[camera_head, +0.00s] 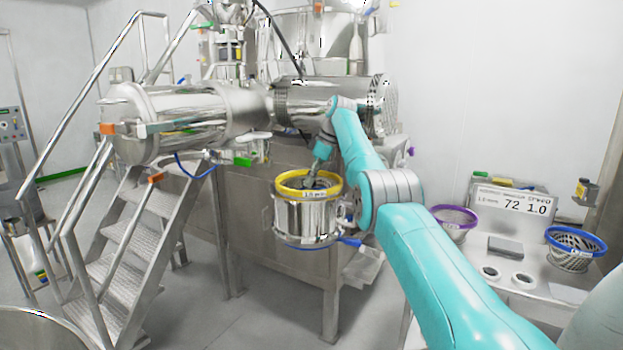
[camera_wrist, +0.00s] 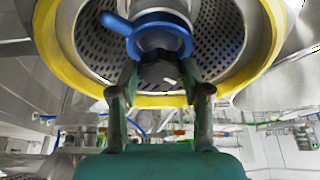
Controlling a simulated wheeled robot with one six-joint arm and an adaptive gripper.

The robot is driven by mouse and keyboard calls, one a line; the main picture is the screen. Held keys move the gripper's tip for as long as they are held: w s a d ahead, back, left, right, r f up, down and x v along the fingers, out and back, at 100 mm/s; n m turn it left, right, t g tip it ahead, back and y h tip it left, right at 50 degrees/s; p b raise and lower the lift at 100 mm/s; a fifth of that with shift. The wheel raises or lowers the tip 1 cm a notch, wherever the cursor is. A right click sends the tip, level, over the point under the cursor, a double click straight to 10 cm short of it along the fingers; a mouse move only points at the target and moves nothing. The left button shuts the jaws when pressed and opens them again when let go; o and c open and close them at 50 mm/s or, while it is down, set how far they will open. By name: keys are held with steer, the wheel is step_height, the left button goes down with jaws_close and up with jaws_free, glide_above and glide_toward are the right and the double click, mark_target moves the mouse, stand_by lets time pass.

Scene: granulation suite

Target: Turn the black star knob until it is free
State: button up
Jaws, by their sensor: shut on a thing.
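My gripper (camera_wrist: 160,78) has its two fingers shut on the black star knob (camera_wrist: 159,70), which shows as a dark piece between the fingertips in the wrist view. The knob sits against a blue collar with a side lever (camera_wrist: 158,35). Behind it is a perforated metal screen (camera_wrist: 225,40) inside a yellow ring (camera_wrist: 262,55). In the head view my gripper (camera_head: 314,180) reaches down into the yellow-rimmed steel housing (camera_head: 303,220). The knob and fingertips cannot be made out there.
A blue-handled lever (camera_head: 350,242) sticks out at the housing's lower right. Metal stairs (camera_head: 130,250) stand at left.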

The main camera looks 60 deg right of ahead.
steer(key=shift+f, duration=0.1)
steer(key=o, duration=1.2)
steer(key=shift+c, duration=0.2)
steer(key=shift+m, duration=0.3)
